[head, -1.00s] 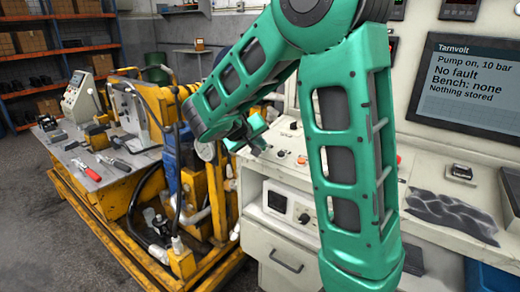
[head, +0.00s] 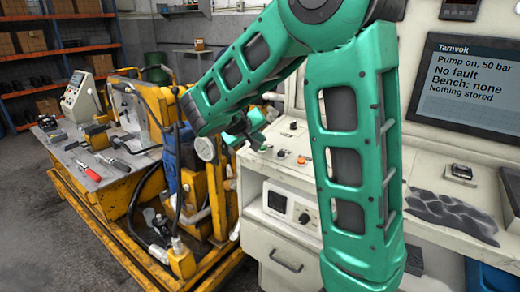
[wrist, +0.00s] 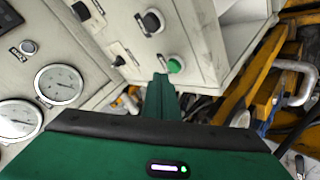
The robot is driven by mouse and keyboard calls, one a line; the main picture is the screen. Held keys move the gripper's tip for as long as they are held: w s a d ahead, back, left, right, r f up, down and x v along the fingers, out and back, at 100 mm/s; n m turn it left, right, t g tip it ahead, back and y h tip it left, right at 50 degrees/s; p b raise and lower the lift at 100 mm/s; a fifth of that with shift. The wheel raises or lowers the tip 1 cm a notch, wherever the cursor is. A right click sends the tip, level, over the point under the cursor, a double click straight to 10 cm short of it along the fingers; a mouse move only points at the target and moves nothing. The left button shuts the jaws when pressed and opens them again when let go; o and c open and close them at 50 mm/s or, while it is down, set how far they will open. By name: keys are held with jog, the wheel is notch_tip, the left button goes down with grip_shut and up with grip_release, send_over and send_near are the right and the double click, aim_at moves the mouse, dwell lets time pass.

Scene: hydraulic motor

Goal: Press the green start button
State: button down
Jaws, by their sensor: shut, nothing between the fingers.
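The green start button (wrist: 175,66) shows in the wrist view, near the edge of a pale control panel (wrist: 201,43). My gripper (wrist: 162,80) is shut and empty, with its tips just below and left of the button in that view. I cannot tell whether they touch it. In the head view my gripper (head: 256,143) is small and partly hidden by my arm, over the left end of the bench console (head: 262,172). I cannot make out the green button there.
In the wrist view a black knob (wrist: 152,21) and toggle switches lie near the button, with round gauges (wrist: 60,84) at left. A yellow test bench (head: 120,205) with tools stands left of the console. A display (head: 468,84) reads "Pump on, 50 bar", "No fault", "Bench: none".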

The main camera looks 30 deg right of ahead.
jog(key=shift+s+a+r, duration=0.1)
jog(key=shift+a+r, duration=0.1)
jog(key=shift+r, duration=1.05)
jog(key=shift+a+r, duration=0.15)
jog(key=shift+r, duration=1.05)
